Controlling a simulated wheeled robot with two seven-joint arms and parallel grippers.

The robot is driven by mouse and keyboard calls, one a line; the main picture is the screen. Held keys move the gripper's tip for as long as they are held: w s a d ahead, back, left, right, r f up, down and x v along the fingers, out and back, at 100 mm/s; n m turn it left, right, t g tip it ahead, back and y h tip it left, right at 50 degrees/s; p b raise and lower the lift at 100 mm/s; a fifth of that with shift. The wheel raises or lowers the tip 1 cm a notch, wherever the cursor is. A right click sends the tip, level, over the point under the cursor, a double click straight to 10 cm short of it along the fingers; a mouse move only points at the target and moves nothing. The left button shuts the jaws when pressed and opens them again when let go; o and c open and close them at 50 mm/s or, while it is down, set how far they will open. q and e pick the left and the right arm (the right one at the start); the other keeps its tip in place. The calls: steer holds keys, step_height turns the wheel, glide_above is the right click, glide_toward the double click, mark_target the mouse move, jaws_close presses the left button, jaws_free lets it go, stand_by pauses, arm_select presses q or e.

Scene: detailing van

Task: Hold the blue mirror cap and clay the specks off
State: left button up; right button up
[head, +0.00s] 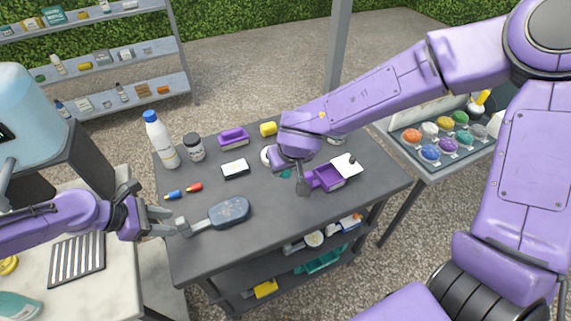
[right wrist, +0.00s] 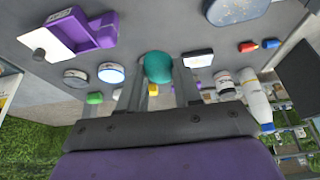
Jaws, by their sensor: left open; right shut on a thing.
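The blue mirror cap (head: 231,212) lies on the dark cart top, with a grey stem ending in a pale block (head: 182,225) at its left. Small light specks show on it. It also shows at the top edge of the right wrist view (right wrist: 236,9). My left gripper (head: 171,222) is open and empty, its fingertips close to the pale block; I cannot tell whether they touch it. My right gripper (right wrist: 158,90) is shut on a teal clay lump (right wrist: 158,67). In the head view the lump (head: 286,174) is partly hidden by the gripper.
On the dark cart (head: 262,222) stand a white bottle (head: 160,140), a dark jar (head: 193,147), a purple block (head: 233,137), a white-topped box (head: 236,169) and a purple tray (head: 326,180). A red and a blue piece lie behind the cap. The cart's front right is clear.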

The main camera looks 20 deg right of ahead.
mark_target(176, 222)
arm_select(q)
steer(key=d+f, duration=0.1)
steer(key=w+d+f, duration=0.1)
steer(key=f, duration=0.1)
steer(key=shift+w, duration=0.1)
steer(key=shift+d+f, duration=0.1)
steer(key=shift+d, duration=0.1)
steer(key=shift+s+d, duration=0.1)
steer(key=shift+s, duration=0.2)
steer(key=shift+w, duration=0.1)
steer(key=c, duration=0.6)
steer(key=shift+o, duration=0.2)
jaws_close()
steer(key=shift+c, duration=0.3)
jaws_free()
jaws_close()
